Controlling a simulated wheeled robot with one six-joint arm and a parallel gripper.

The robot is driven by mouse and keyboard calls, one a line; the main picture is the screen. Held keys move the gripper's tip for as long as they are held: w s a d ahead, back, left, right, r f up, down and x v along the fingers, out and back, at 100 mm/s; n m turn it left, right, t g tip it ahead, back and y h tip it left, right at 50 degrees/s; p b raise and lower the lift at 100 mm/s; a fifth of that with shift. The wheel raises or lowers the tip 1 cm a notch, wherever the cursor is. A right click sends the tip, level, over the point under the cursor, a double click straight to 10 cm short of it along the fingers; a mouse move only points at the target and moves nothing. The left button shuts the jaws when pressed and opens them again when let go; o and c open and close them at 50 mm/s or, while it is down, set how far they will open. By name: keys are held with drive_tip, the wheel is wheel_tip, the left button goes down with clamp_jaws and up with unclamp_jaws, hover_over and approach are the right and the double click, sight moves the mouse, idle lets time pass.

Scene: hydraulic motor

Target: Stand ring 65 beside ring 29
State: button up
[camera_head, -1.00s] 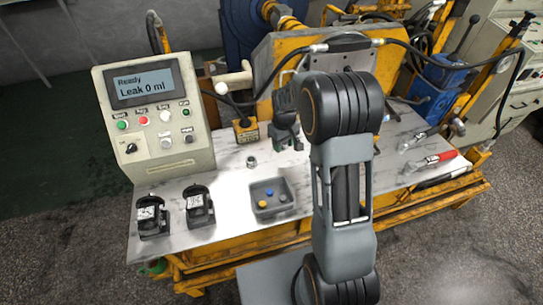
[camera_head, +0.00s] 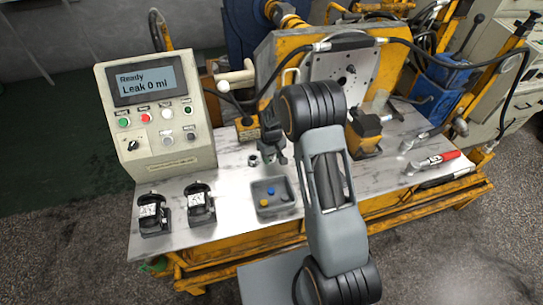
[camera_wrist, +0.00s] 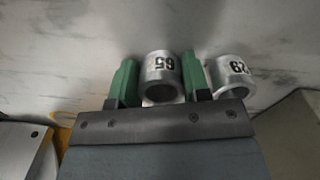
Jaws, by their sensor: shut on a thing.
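Ring 65 (camera_wrist: 160,88) is a short silver ring marked 65, between the two green fingers of my gripper (camera_wrist: 158,62) in the wrist view. The gripper is shut on it. Ring 29 (camera_wrist: 236,76) is a similar silver ring just right of the right finger, with a narrow gap between the rings. In the head view, my gripper (camera_head: 274,157) is low over the bench, right beside a small silver ring (camera_head: 253,161), which appears to be ring 29. Ring 65 is hard to make out there. I cannot tell whether ring 65 touches the bench.
A grey tray (camera_head: 272,208) with coloured pieces lies in front of the gripper. Two black devices (camera_head: 152,216) (camera_head: 200,205) stand at front left. The control box (camera_head: 160,130) reads "Ready, Leak 0 ml".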

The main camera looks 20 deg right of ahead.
drive_tip(key=o, duration=0.8)
drive_tip(key=shift+f, duration=0.1)
drive_tip(key=shift+c, duration=0.2)
wheel_tip(320, 180, up, 11)
drive_tip(key=s+r+m+t, duration=0.2)
drive_tip(key=s+r, duration=0.8)
drive_tip(key=s, duration=0.1)
drive_tip(key=s+m+t, duration=0.1)
drive_tip(key=s, duration=1.1)
drive_tip(key=shift+a+r+m+p, duration=0.15)
drive_tip(key=shift+r+m+p, duration=0.15)
drive_tip(key=shift+r+p, duration=0.05)
